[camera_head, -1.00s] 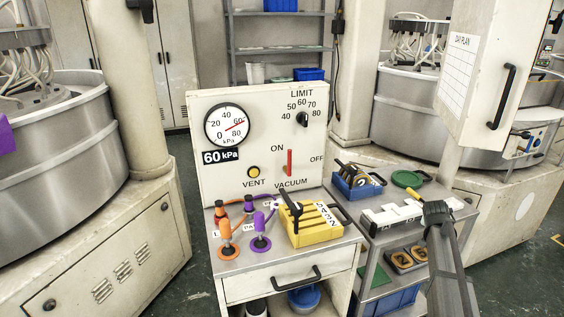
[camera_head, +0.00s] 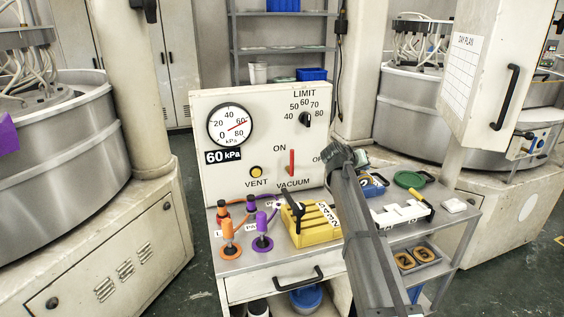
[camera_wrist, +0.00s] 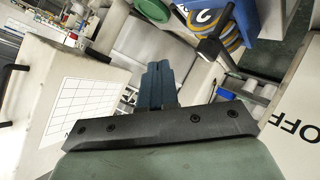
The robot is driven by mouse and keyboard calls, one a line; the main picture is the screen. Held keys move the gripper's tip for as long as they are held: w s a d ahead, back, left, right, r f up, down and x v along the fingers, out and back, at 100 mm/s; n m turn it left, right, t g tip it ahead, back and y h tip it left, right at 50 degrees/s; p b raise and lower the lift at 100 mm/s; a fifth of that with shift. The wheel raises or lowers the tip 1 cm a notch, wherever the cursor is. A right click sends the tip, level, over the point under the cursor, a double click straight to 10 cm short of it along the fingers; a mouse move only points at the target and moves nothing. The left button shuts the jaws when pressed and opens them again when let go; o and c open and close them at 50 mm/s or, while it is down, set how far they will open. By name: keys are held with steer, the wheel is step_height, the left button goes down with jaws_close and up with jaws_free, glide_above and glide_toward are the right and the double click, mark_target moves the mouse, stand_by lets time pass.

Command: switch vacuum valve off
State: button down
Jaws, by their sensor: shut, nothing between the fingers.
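The vacuum valve (camera_head: 292,163) is a red lever on the white panel (camera_head: 225,178), above the word VACUUM. It stands upright, pointing at ON, and the OFF label lies to its right, partly covered by my arm in the head view. My gripper (camera_head: 345,155) is in front of the panel's right edge, to the right of the lever and apart from it. In the wrist view my gripper (camera_wrist: 157,75) has its blue-grey fingers together with nothing between them. The OFF label (camera_wrist: 290,128) shows at the right there, and the lever is out of that view.
A gauge (camera_head: 231,125) reads about 60 kPa. A vent button (camera_head: 256,172) and a limit knob (camera_head: 305,119) sit on the panel. Below are orange and purple fittings and a yellow block (camera_head: 318,234). A side trolley holds a blue bin (camera_head: 373,190) and a green disc (camera_head: 409,179).

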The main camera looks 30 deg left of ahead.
steer(key=s+a+r+n+t, duration=0.1)
steer(key=s+a+r+n, duration=0.15)
steer(key=a, duration=0.45)
steer(key=s+a+r+n, duration=0.1)
steer(key=s+a+r, duration=0.25)
steer(key=a, duration=0.35)
steer(key=s+a+f+n+t+h, duration=0.2)
steer(key=s+a+f+n+h, duration=0.1)
steer(key=s+a, duration=1.5)
steer(key=a+f+h, duration=0.1)
steer(key=h, duration=0.1)
steer(key=shift+s+t+h, duration=0.3)
steer(key=shift+s, duration=0.05)
steer(key=shift+n, duration=0.25)
steer(key=x, duration=1.4)
steer(key=shift+w, duration=0.1)
